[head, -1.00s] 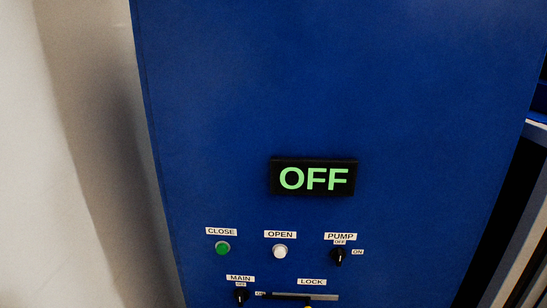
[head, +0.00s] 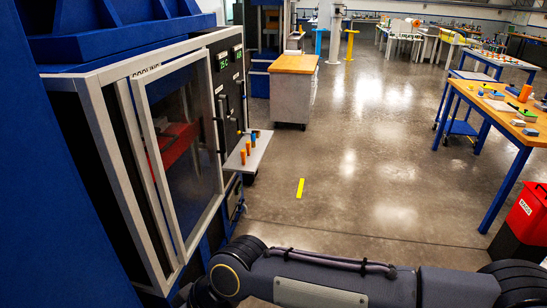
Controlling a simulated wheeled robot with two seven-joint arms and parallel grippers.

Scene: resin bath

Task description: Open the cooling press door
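The cooling press (head: 95,100) stands at the left in the head view, a light-framed cabinet with a partly hidden label starting "COOLING". Its door (head: 219,200) is a pale frame around a clear pane, seen at a steep angle. A red part shows behind the pane. I cannot tell whether the door is fully shut or slightly ajar. A dark panel with green displays (head: 229,60) stands just beyond the door. One of my arms crosses the bottom of the view, below and right of the door. Neither gripper shows.
A blue panel (head: 45,200) stands close on the left. A small shelf (head: 257,150) with orange and blue cylinders juts out beyond the door. A wood-topped cabinet (head: 294,64) stands farther back. Workbenches (head: 500,105) and a red bin (head: 527,215) are at the right. The middle floor is clear.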

